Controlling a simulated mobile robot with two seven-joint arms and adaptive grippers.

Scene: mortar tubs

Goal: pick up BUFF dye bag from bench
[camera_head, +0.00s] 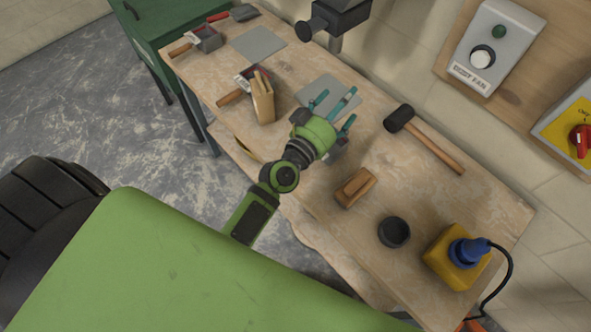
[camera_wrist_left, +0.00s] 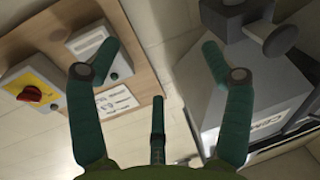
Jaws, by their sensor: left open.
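A tan paper-like bag (camera_head: 263,98) stands upright on the bench (camera_head: 480,200), left of my left gripper. A browner, bag-like or block-like thing (camera_head: 355,187) sits on the bench below and right of the gripper. No label can be read on either, so I cannot tell for sure which is the BUFF dye bag. My left gripper (camera_head: 335,108) is open and empty above the middle of the bench. Its spread green fingers also show in the left wrist view (camera_wrist_left: 160,75), pointing toward the wall, with neither bag between them. My right gripper is not in view.
Grey plates (camera_head: 258,44) and trowel-like tools (camera_head: 208,38) lie left. A fan switch box (camera_head: 497,45) is on the wall.

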